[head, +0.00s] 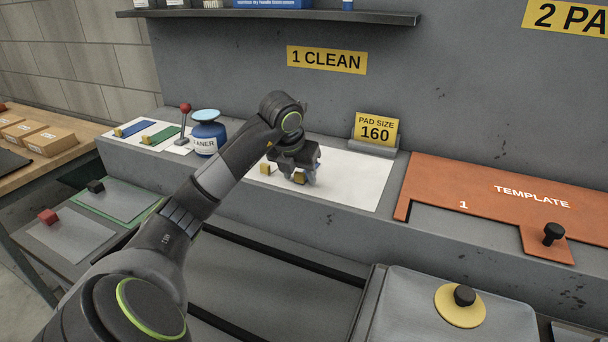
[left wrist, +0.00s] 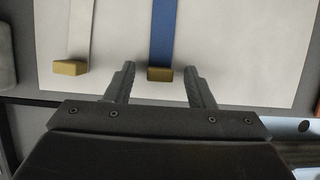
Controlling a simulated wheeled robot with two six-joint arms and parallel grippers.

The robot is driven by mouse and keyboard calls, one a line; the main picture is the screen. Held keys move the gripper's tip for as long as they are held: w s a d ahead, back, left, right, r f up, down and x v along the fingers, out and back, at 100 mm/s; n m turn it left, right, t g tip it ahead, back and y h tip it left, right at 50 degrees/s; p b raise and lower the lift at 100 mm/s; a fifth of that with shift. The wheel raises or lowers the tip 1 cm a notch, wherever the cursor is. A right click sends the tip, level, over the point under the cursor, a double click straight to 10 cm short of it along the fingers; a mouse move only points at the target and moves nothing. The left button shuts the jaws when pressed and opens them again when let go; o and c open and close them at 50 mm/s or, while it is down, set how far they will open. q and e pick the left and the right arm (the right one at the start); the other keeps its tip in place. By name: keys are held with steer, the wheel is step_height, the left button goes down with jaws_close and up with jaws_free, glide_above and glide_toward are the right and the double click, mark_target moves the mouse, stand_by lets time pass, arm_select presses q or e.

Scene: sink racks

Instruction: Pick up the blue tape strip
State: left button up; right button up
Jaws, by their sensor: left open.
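The blue tape strip (left wrist: 164,32) lies on a white sheet (head: 362,178), with a yellow block (left wrist: 160,74) at its near end. In the left wrist view the yellow block is between the two spread fingers of my left gripper (left wrist: 160,84), with room on both sides. In the head view my left gripper (head: 306,178) is low over the sheet and hides most of this strip. A pale strip (left wrist: 79,28) with its own yellow block (left wrist: 70,67) lies to the left of it. My right gripper is not in view.
Another blue strip (head: 133,128) and a green strip (head: 165,134) lie at the left, near a red-knobbed lever (head: 186,110) and a blue jar (head: 208,133). A "PAD SIZE 160" sign (head: 376,130) stands behind the sheet. An orange template (head: 470,185) is at the right.

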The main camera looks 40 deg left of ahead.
arm_select(q)
steer(key=c, duration=0.9)
steer(key=shift+r, duration=0.2)
steer(key=shift+c, duration=0.2)
step_height(320, 180, up, 4)
steer(key=shift+f+b, duration=0.1)
steer(key=shift+b, duration=0.2)
step_height(320, 180, up, 6)
steer(key=p, duration=0.5)
steer(key=shift+d+f, duration=0.1)
